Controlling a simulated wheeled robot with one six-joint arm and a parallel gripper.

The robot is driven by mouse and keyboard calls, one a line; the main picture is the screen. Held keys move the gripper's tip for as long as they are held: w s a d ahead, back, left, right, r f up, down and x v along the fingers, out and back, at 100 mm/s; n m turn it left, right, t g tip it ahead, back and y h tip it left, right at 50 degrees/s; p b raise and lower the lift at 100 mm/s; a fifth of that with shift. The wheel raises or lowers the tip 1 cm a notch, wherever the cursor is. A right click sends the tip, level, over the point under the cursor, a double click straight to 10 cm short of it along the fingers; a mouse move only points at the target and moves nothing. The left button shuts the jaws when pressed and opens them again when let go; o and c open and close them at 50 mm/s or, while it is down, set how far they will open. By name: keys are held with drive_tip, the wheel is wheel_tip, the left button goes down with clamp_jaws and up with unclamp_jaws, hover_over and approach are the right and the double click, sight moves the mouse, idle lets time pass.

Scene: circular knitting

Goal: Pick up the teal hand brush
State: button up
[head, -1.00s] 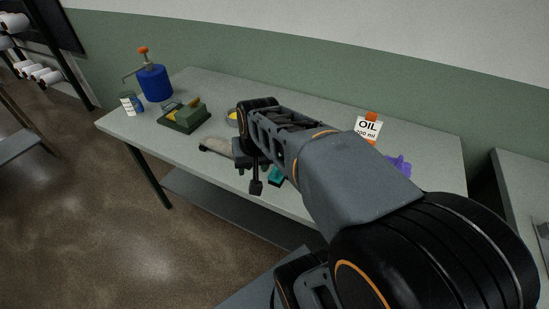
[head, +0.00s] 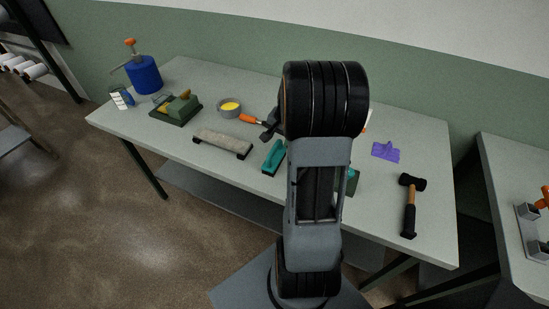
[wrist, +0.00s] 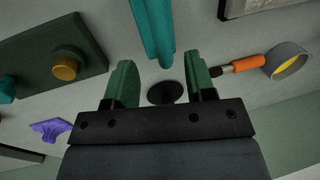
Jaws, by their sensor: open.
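The teal hand brush (head: 273,157) lies on the grey-green table, just left of my arm in the head view. In the wrist view part of the brush (wrist: 153,30) shows at the top, its rounded end pointing toward the gap between my fingers. My gripper (wrist: 160,82) is open, its two green fingers apart with nothing held between them. The brush end shows beyond the fingertips, and I cannot tell how high the gripper is above it. In the head view my arm hides most of the gripper.
An orange-handled brush (wrist: 238,65) and a tin with yellow contents (wrist: 287,62) lie near the right finger. A green block with a brass knob (wrist: 55,62) is on the left. A grey bar (head: 222,143), a purple item (head: 386,151) and a hammer (head: 410,205) also lie on the table.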

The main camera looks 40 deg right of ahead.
sight(276, 145)
drive_tip(key=shift+w+a+f+p, duration=0.1)
drive_tip(key=shift+w+f+p, duration=0.1)
drive_tip(key=shift+f, duration=0.75)
drive_tip(key=shift+w+a+f+p, duration=0.15)
drive_tip(key=shift+w+f, duration=0.1)
drive_tip(key=shift+f, duration=0.7)
drive_tip(key=shift+w+a+f+p, duration=0.1)
drive_tip(key=shift+w+f+p, duration=0.1)
drive_tip(key=shift+f, duration=0.75)
drive_tip(key=shift+c, duration=0.2)
drive_tip(key=shift+d, duration=0.1)
clamp_jaws()
